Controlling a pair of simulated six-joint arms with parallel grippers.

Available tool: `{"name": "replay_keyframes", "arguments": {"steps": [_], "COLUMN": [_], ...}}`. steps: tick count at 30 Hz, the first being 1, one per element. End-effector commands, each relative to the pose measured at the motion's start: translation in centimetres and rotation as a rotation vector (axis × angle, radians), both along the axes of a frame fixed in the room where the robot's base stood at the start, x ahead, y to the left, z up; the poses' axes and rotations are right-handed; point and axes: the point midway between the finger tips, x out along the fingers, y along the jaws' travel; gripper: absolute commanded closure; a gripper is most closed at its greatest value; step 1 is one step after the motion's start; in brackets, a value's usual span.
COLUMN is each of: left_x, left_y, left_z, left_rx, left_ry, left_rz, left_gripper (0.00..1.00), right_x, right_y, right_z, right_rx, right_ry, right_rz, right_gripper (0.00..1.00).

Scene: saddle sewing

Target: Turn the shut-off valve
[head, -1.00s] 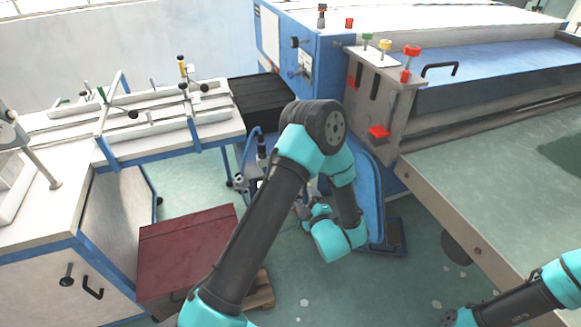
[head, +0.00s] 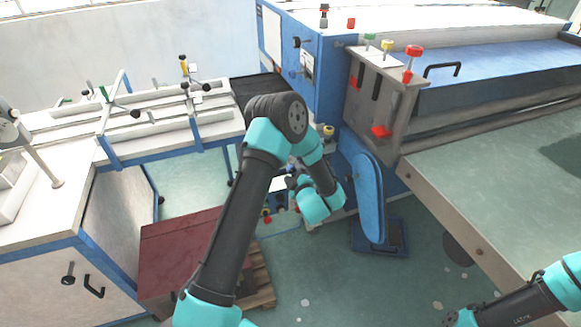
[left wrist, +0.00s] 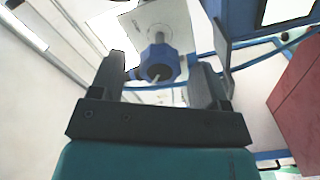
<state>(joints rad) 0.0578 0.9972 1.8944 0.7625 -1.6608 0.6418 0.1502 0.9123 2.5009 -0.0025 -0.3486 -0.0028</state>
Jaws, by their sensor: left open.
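In the left wrist view, a blue knob-like fitting (left wrist: 160,62) with a dark round end face shows beyond and between the two fingers of my left gripper (left wrist: 158,72). It may be the shut-off valve, but I cannot tell for sure. The gripper is open, with a finger on either side of the fitting in the picture; I see no clear contact.
A blue machine (head: 340,95) stands right of my left arm, with a blue oval cover (head: 369,195) low on its side. A dark red box (head: 175,250) is on the floor at left, near a white workbench (head: 45,215). The green floor (head: 325,275) between is mostly clear.

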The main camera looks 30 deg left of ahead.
Motion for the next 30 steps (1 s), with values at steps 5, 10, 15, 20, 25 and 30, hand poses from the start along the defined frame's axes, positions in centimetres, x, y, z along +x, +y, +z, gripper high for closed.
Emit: {"name": "replay_keyframes", "arguments": {"steps": [5,10,15,20,25,30], "left_x": [1.6,2.4,2.5,2.5,2.5,2.5], "left_y": [2.0,3.0,3.1,3.1,3.0,3.0], "left_z": [0.0,0.0,0.0,0.0,0.0,0.0], "left_rx": [0.0,0.0,0.0,0.0,0.0,0.0], "left_ry": [-0.001,0.0,0.001,0.001,0.001,0.001], "left_rz": [0.001,0.001,-0.001,-0.001,-0.001,-0.001], "left_gripper": [0.31,0.31,0.31,0.34,0.5,0.66], "right_x": [0.0,0.0,0.0,0.0,0.0,0.0], "right_y": [0.0,0.0,0.0,0.0,0.0,0.0], "right_z": [0.0,0.0,0.0,0.0,0.0,0.0], "right_rx": [0.0,0.0,0.0,0.0,0.0,0.0], "right_ry": [0.0,0.0,0.0,0.0,0.0,0.0], "right_rz": [0.0,0.0,0.0,0.0,0.0,0.0], "right_gripper": [0.57,0.57,0.57,0.57,0.57,0.57]}}
